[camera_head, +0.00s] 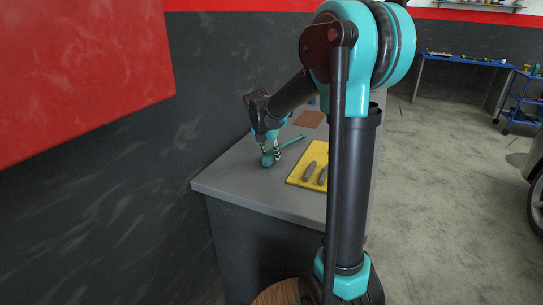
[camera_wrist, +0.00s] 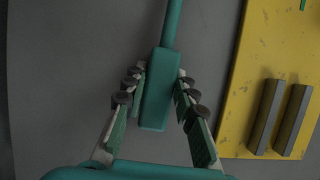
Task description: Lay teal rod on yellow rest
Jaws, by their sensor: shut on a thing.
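The teal rod (camera_wrist: 155,95) has a thick block end and a thinner shaft that runs to the top of the wrist view. In the head view the rod (camera_head: 292,142) points away to the right over the grey bench. My gripper (camera_head: 272,150) is shut on its thick end; in the wrist view the fingers (camera_wrist: 160,78) flank the block. The yellow rest (camera_wrist: 231,125) is a flat worn board with two grey bars standing on it, to the right of my gripper. It also shows in the head view (camera_head: 296,178), partly hidden by my arm.
The grey bench (camera_head: 232,178) has bare room around the gripper, with a dark wall on its left. A brown pad (camera_head: 309,119) lies farther back. A blue table (camera_head: 465,60) and a car wheel (camera_head: 536,210) stand away to the right.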

